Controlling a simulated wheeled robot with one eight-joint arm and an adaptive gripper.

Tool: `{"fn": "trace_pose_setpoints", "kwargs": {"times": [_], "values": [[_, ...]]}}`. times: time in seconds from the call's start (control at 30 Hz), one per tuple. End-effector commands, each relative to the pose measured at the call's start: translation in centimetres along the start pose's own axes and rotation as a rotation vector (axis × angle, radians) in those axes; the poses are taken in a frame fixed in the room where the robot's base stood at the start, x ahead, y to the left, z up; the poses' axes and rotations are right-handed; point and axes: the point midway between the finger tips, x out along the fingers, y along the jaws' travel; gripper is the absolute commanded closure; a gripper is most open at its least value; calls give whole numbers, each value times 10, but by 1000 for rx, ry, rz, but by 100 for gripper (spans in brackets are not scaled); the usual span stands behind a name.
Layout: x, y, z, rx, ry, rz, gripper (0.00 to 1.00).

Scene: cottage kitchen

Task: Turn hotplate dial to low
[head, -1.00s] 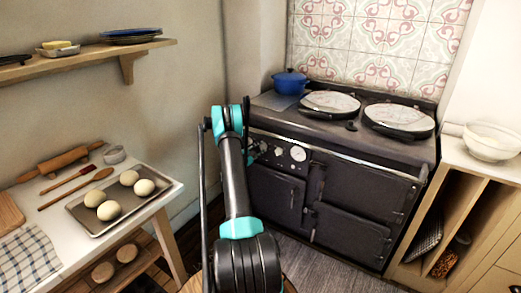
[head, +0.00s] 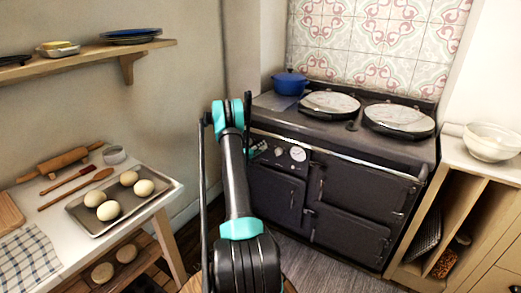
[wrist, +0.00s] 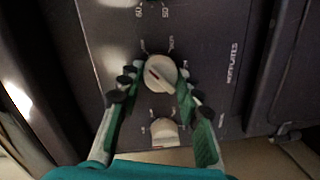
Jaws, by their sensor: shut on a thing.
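My gripper (wrist: 157,76) is shut on this dial, with one green finger at each side. A second cream dial (wrist: 165,132) lies below it in the wrist view, between the fingers' lower parts and not held. In the head view my arm hides most of the gripper, at the left end of the dark range's control panel (head: 283,153).
The range (head: 345,196) has two round hotplate lids (head: 330,103) and a blue pot (head: 290,82) on top. At left a table holds a tray of dough balls (head: 112,221). Open floor lies before the range.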

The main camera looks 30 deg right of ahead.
Motion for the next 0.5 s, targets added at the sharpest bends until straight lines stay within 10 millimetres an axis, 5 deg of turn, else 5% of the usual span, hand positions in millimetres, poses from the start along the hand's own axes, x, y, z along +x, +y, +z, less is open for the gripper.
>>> {"fn": "trace_pose_setpoints", "kwargs": {"times": [0.5], "values": [[-1, 0, 0, 167, 10, -16, 95]]}}
